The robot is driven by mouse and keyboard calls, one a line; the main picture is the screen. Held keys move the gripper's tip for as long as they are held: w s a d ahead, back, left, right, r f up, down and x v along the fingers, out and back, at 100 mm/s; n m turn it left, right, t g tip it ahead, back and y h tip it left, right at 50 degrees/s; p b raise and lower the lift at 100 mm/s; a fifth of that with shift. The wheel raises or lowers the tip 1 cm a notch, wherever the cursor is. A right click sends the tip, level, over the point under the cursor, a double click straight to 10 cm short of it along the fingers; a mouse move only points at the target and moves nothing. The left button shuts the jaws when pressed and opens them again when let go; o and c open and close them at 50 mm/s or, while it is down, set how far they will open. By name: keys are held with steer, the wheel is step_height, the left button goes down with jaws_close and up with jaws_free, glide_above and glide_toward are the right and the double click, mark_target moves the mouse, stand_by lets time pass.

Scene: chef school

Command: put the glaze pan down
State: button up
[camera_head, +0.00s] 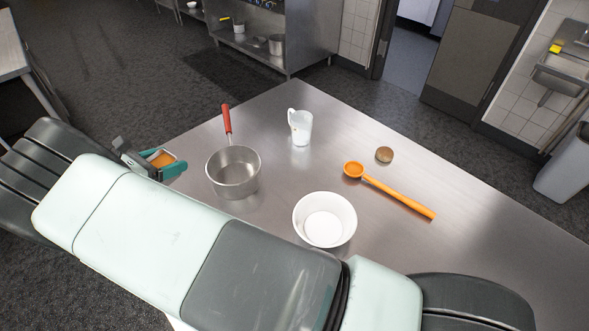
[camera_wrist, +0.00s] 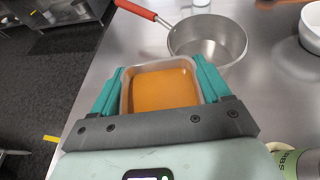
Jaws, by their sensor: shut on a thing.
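The glaze pan (camera_wrist: 162,90) is a small, square, light-rimmed pan of orange glaze. My gripper (camera_wrist: 160,82) is shut on it, with a teal finger on each side. The pan looks about level in the wrist view. In the head view the glaze pan (camera_head: 161,158) shows at the left edge of the steel table (camera_head: 330,120), partly hidden by my gripper (camera_head: 150,162). I cannot tell how high above the tabletop it is.
A red-handled saucepan (camera_head: 233,172) stands just right of the glaze pan. Further right are a white jug (camera_head: 300,126), white bowl (camera_head: 325,219), orange ladle (camera_head: 390,189) and small brown round thing (camera_head: 384,154). A labelled jar (camera_wrist: 299,163) shows low in the wrist view.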

steer(key=w+d+m+h, duration=0.1)
steer(key=w+d, duration=0.5)
steer(key=d, duration=0.6)
steer(key=w+d+h, duration=0.1)
steer(key=w+d, duration=0.5)
steer(key=d, duration=0.6)
steer(key=d+m+g, duration=0.1)
steer(key=d+g, duration=0.1)
steer(key=d, duration=1.1)
steer(key=f, duration=0.5)
steer(key=shift+s+d+f, duration=0.25)
steer(key=shift+s+d, duration=0.05)
steer(key=shift+f, duration=2.25)
steer(key=shift+f, duration=0.1)
